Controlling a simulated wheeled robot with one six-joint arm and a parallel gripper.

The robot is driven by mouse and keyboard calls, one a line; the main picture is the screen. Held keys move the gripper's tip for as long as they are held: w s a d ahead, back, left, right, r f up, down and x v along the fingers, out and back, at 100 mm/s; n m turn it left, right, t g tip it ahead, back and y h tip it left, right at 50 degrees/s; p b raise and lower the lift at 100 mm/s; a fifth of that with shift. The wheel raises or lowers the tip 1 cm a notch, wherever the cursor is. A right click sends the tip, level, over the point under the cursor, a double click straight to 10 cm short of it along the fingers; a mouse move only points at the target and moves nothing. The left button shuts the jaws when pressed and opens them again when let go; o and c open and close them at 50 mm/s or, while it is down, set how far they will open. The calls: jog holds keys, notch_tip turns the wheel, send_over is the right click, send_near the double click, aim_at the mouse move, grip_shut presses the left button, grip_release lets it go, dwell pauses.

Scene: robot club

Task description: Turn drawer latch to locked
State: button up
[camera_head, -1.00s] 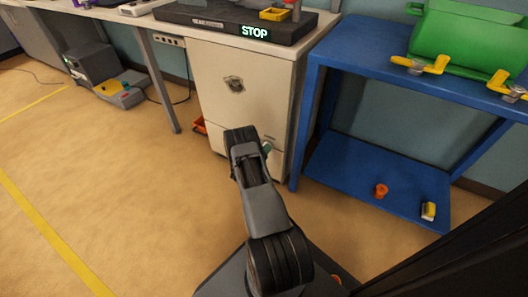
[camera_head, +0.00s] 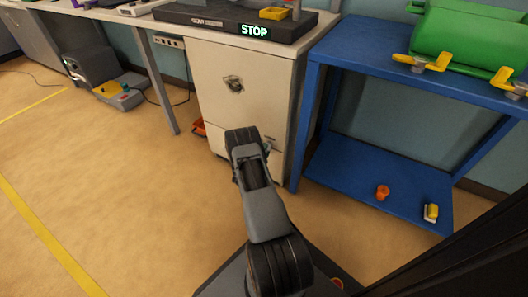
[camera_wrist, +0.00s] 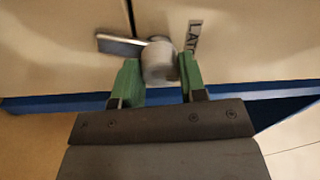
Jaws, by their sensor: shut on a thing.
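The drawer latch (camera_wrist: 158,58) shows in the wrist view as a round grey knob with a flat metal bar reaching left, nearly level and slightly tilted. My gripper (camera_wrist: 160,68) has its green fingers on both sides of the knob and is shut on it. In the head view the white drawer cabinet (camera_head: 235,85) stands under the bench, and my arm hides the latch and most of the gripper.
A blue shelf unit (camera_head: 318,125) stands close to the cabinet's right, with an orange object (camera_head: 382,192) and a yellow-and-white one (camera_head: 431,212) on its lower shelf. A green container (camera_head: 465,42) is on top. The floor to the left is mostly open.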

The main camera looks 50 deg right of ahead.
jog(key=shift+n, duration=1.7)
jog(key=o, duration=0.9)
jog(key=p+v, duration=0.4)
jog(key=v, duration=1)
jog(key=shift+s+d, duration=0.1)
jog(key=shift+s, duration=0.05)
